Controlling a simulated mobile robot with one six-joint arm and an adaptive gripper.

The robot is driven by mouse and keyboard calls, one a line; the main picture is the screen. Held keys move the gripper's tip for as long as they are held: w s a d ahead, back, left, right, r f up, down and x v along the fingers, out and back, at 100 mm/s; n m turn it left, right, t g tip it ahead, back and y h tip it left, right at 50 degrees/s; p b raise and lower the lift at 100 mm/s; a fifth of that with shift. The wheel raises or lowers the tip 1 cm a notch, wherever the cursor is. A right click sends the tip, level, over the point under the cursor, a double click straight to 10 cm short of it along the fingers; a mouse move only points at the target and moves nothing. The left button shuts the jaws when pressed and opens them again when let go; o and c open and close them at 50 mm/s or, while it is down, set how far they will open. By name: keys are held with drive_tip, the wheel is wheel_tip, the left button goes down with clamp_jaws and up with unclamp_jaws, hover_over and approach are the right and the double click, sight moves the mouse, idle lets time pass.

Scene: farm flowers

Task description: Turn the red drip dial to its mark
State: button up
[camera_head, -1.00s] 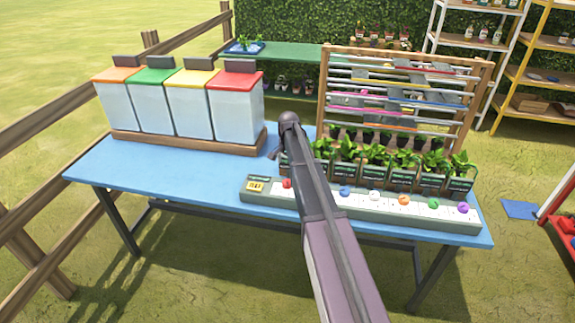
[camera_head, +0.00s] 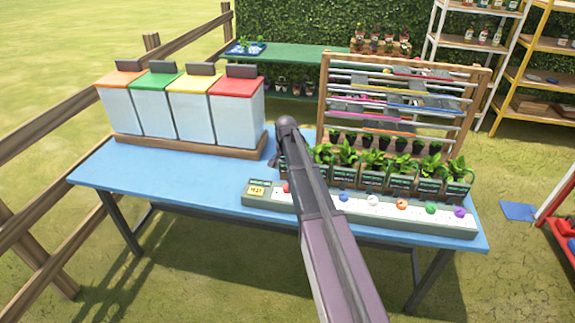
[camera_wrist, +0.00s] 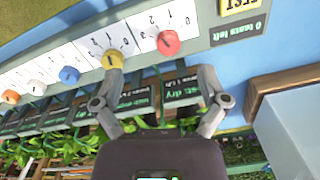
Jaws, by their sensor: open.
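The red drip dial (camera_wrist: 168,42) is a round knob on the pale panel (camera_wrist: 90,45) in the wrist view. Printed numbers stand around it; which one it points at is too small to tell. In the head view the red dial (camera_head: 286,188) shows at the left end of the panel, beside my arm. My gripper (camera_wrist: 157,78) is open and empty, with its fingers spread. The red dial lies beyond the fingertips, between them sideways. The left finger is close to the yellow dial (camera_wrist: 112,59); I cannot tell whether they touch. My arm hides the gripper in the head view.
Blue (camera_wrist: 69,75), white (camera_wrist: 37,87) and orange (camera_wrist: 10,96) dials follow along the panel. A yellow test plate (camera_wrist: 238,5) sits at its end. Potted plants (camera_head: 373,165) in labelled boxes stand behind the panel. Lidded bins (camera_head: 237,108) stand left on the blue table (camera_head: 150,170).

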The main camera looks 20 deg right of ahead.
drive_tip(key=s+a+f+n+b, duration=0.2)
drive_tip(key=s+a+n, duration=0.2)
drive_tip(key=s, duration=0.7)
drive_tip(key=s+a+f+n+b, duration=0.3)
drive_tip(key=s+a+n, duration=0.1)
drive_tip(key=s, duration=0.7)
drive_tip(key=shift+s+a+f, duration=0.2)
drive_tip(key=shift+s+a, duration=0.2)
drive_tip(key=shift+a, duration=0.35)
drive_tip(key=s, duration=0.2)
drive_tip(key=s+a+n, duration=0.1)
drive_tip(key=shift+s, duration=0.35)
idle(1.5)
